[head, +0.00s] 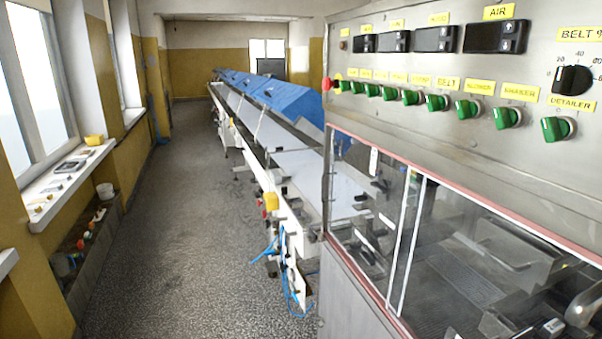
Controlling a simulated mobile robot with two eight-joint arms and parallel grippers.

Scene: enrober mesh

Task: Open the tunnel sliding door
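A steel enrober machine fills the right side of the head view. Its side has clear sliding panels in a reddish frame below the control panel. The left clear panel (365,200) and the right clear panel (490,265) meet near two pale upright edges (403,240). Conveyor parts show through them. I cannot tell for certain which panel is the tunnel door, or whether any gap is open. A long conveyor tunnel with blue covers (287,100) runs away behind the machine. Neither of my grippers shows in this view.
The control panel (470,75) has green knobs, displays and yellow labels. A grey speckled floor aisle (195,200) lies clear to the left. A windowsill (70,175) with small items and a low ledge line the left wall. Blue hoses (290,285) hang by the conveyor's near end.

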